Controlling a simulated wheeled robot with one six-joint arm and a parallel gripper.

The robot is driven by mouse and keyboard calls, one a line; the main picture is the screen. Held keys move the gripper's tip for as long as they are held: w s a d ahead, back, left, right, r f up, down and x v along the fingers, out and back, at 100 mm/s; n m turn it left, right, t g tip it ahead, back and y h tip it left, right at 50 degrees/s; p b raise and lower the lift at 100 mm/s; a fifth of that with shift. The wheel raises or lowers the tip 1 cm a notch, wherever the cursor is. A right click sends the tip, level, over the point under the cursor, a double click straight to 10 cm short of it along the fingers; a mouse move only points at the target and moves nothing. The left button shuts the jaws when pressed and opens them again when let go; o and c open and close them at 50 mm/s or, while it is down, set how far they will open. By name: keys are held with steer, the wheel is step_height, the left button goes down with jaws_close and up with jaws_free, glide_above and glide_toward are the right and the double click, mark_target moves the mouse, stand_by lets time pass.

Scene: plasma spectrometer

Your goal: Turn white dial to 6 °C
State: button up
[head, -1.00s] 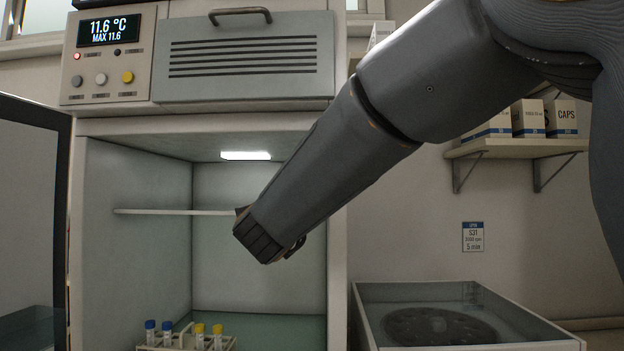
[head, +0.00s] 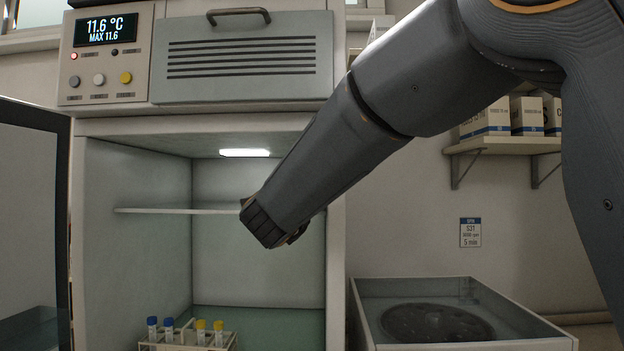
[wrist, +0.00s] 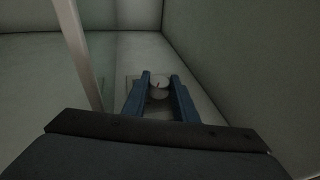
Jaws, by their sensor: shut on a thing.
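The white dial (wrist: 160,82) shows in the wrist view, low inside the cabinet, with a small dark mark on its face. My gripper (wrist: 159,77) has its two blue fingers closed on either side of the dial. The dial's scale is too dark and small to read. In the head view my arm reaches into the open cabinet (head: 335,230), and its own wrist hides the fingers and the dial. The display (head: 106,29) above reads 11.6 °C and MAX 11.6.
A shelf (head: 175,211) crosses the cabinet beside my wrist. A rack (head: 188,341) with several blue- and yellow-capped tubes stands at the cabinet's bottom. The open door (head: 30,215) is on the left. A basin-like unit (head: 540,330) with a dark rotor stands at right.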

steer(key=shift+s+r+n+g+y+p, duration=0.15)
steer(key=shift+g+p, duration=0.4)
steer(key=shift+p, duration=0.7)
steer(key=shift+w+r+n+g+y+p, duration=0.2)
steer(key=shift+g+p, duration=0.35)
steer(key=shift+p, duration=0.65)
steer(key=p, duration=0.2)
steer(key=shift+g+p, duration=0.35)
steer(key=shift+g, duration=0.05)
steer(key=shift+p, duration=0.5)
steer(key=shift+f, duration=0.1)
steer(key=o, duration=0.8)
steer(key=shift+c, duration=0.2)
steer(key=b+v, duration=0.3)
steer(key=v, duration=0.5)
steer(key=shift+r, duration=0.2)
